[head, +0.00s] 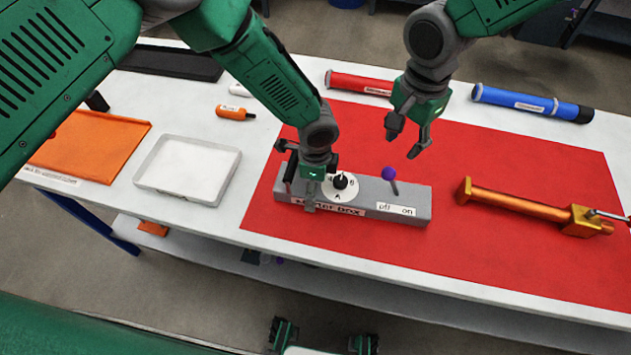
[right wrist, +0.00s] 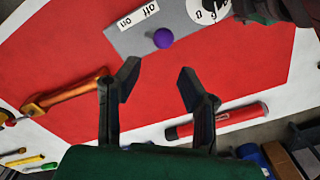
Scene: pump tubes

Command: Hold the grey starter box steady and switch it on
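The grey starter box (head: 358,200) lies on the red mat, with a black dial on a white disc (head: 340,184) and a lever with a purple knob (head: 388,173). The lever leans toward the "off" label, left of "on". My left gripper (head: 300,190) is at the box's left end, with one finger against its front face; it looks shut on the box, its other contact partly hidden. My right gripper (head: 404,141) is open and empty above and behind the lever. In the right wrist view the purple knob (right wrist: 163,38) shows beyond the open fingertips (right wrist: 158,76).
An orange-gold pump tube (head: 520,205) lies right of the box. A red tube (head: 358,84) and a blue tube (head: 530,103) lie at the back. A white tray (head: 187,166) and an orange tray (head: 90,145) are at left. The red mat (head: 470,265) is clear in front.

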